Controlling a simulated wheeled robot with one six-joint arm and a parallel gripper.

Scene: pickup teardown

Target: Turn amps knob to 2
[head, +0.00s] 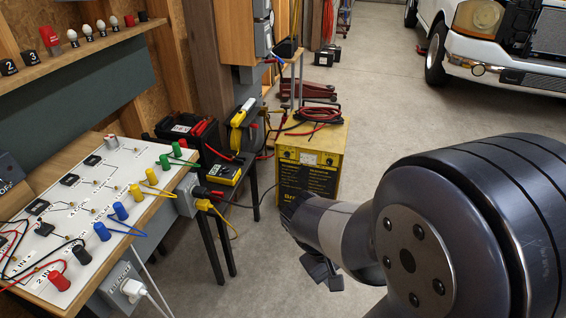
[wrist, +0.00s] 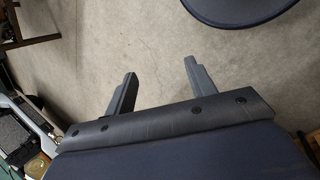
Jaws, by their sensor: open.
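A yellow battery charger (head: 332,140) stands on the floor in the middle of the head view, with red and black cables coiled on top. Its dark front panel has small round dials near the upper edge, a left dial (head: 287,153) and a right dial (head: 328,161); their labels are too small to read, so I cannot tell which is the amps knob or its setting. My gripper (head: 325,274) is low in front of the charger, apart from it, partly hidden by my arm. In the wrist view my gripper (wrist: 158,66) is open and empty, over bare floor.
A workbench panel (head: 75,215) with coloured terminals and wires fills the left. A black battery (head: 185,130) and a yellow meter (head: 226,172) sit between it and the charger. A white pickup (head: 480,45) stands back right. Concrete floor (head: 385,110) is clear behind my arm.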

